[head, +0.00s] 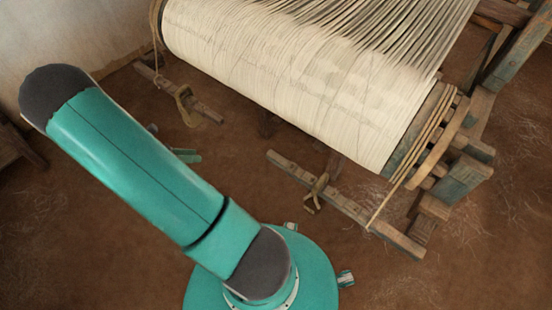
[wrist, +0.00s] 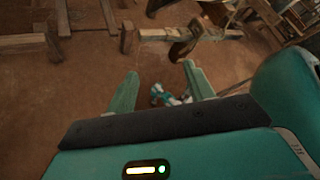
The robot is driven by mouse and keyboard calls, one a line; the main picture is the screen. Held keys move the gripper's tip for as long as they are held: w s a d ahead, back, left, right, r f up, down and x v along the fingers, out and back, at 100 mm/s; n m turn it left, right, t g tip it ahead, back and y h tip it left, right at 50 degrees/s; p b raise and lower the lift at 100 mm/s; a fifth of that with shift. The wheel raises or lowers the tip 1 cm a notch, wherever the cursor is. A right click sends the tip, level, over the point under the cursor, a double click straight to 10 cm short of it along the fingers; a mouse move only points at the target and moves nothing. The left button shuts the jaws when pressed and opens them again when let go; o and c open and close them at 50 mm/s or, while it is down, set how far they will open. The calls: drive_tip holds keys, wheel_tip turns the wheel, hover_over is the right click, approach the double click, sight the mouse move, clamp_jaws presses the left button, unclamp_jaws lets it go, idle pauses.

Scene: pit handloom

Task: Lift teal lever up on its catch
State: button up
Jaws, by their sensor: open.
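No lever of plainly teal colour shows in either view. Two brownish wooden bars with crossing catch-like pieces lie low by the loom: a left bar (head: 205,110) and a right bar (head: 350,207) tied by a cord. The right bar's crossing piece (head: 316,190) sits partway along it. In the wrist view a wooden bar (wrist: 216,33) with a crossing piece (wrist: 184,47) lies beyond the fingertips; I cannot tell which bar it is. My gripper (wrist: 160,77) is open, its two green fingers apart, with no bar between them. In the head view my arm mostly hides it.
The loom's wide roll of cream warp (head: 300,75) fills the upper middle of the head view. Wooden frame blocks (head: 465,180) stand at its right end. A plastered wall (head: 70,35) is at upper left. Brown earth floor (head: 480,265) lies clear in front.

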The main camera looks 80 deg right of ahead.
drive_tip(key=s+d+f+n+g+h, duration=0.2)
drive_tip(key=s+d+f+n, duration=0.1)
drive_tip(key=f, duration=0.3)
drive_tip(key=s+d+f+n+g+h, duration=0.1)
drive_tip(key=s+d+f+n, duration=0.2)
drive_tip(key=f, duration=0.3)
drive_tip(key=n+h, duration=0.4)
drive_tip(key=n, duration=0.2)
approach(278, 160)
drive_tip(key=x, duration=0.3)
drive_tip(key=f+x, duration=0.1)
drive_tip(key=x, duration=0.3)
drive_tip(key=d+x, duration=0.1)
drive_tip(key=x, duration=0.2)
drive_tip(key=shift+w+f, duration=0.15)
drive_tip(key=shift+f, duration=0.15)
